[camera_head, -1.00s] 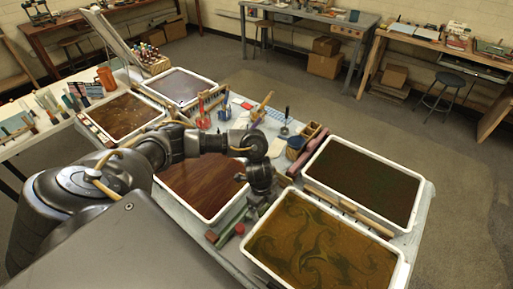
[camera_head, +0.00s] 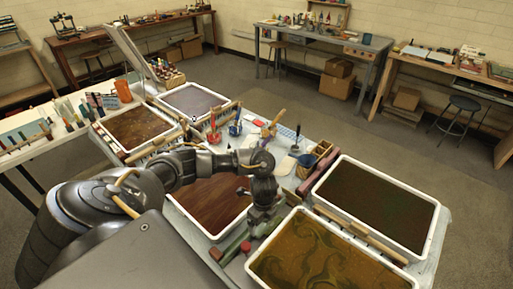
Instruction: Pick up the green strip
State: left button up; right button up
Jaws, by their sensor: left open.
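The green strip (camera_head: 236,243) lies in the narrow gap between the brown-red tray (camera_head: 212,200) and the swirled ochre tray (camera_head: 330,262), low in the middle of the head view. Part of it is hidden by my left gripper. My left gripper (camera_head: 262,224) points down over this gap, at the strip's far end. It is open, and I see nothing held in it. I cannot tell whether its fingers touch the strip. My right gripper is not in view.
A small red round thing (camera_head: 246,247) lies beside the strip. A dark tray (camera_head: 437,215) stands at the right, with wooden bars (camera_head: 355,232) between it and the ochre tray.

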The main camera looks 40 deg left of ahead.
aim_at(261, 228)
pick_arm(q)
jog(key=f, duration=0.4)
jog(key=shift+s+a, duration=0.2)
jog(key=shift+s, duration=0.1)
jog(key=shift+w+f, duration=0.1)
jog(key=shift+f, duration=0.25)
jog(key=shift+c, duration=0.9)
jog(key=c, duration=0.8)
notch_tip(261, 228, up, 10)
jog(key=p, duration=0.2)
jog(key=s+d+n+b, duration=0.1)
jog(key=d+n+b, duration=0.2)
jog(key=d+n, duration=0.1)
jog(key=s+d+n+b, duration=0.1)
jog(key=d+n+b, duration=0.2)
jog(key=d+n, duration=0.1)
jog(key=s+d+f+n+b, duration=0.1)
jog(key=d+n+b, duration=0.2)
jog(key=d+n, duration=0.1)
jog(key=shift+s+d, duration=0.1)
jog(key=shift+s, duration=0.15)
